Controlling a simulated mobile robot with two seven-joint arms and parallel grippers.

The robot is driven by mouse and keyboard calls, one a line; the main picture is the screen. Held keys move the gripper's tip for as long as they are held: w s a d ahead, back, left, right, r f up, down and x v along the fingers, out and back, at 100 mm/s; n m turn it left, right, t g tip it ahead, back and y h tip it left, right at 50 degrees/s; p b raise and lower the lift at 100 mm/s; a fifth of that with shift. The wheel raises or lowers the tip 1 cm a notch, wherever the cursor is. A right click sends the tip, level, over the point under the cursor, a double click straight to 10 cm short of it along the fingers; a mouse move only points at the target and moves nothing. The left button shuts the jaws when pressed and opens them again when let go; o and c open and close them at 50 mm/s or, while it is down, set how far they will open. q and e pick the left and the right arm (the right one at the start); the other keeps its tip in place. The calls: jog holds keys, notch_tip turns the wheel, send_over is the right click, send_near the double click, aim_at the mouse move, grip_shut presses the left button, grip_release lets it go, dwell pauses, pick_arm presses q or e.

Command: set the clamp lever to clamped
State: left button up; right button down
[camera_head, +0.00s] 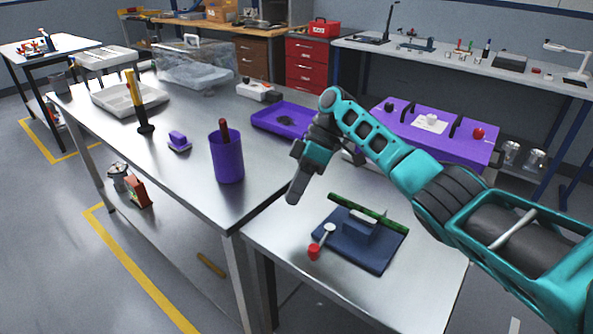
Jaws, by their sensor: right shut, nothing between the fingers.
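The clamp fixture has a dark blue base plate (375,250) on the near metal table, with a raised block (361,222) and a green bar (370,213) along its back. The clamp lever (327,234) is a pale arm ending in a red knob (314,252), which points toward the front left, beyond the plate's edge. My right gripper (293,198) is shut and empty, above and to the left of the fixture, apart from the lever. It points down toward the table edge. My left gripper is out of view.
A purple cup (227,160) with a red-handled item stands on the longer table to the left. A purple tray (283,121) lies behind my right gripper. The table right of the fixture is clear.

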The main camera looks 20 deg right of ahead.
jog(key=shift+w+d+r+b, duration=0.25)
jog(key=shift+w+r, duration=0.35)
jog(key=shift+r, duration=0.2)
jog(key=shift+w+d+r+b, duration=0.2)
jog(key=shift+w+r, duration=0.35)
jog(key=shift+r, duration=0.2)
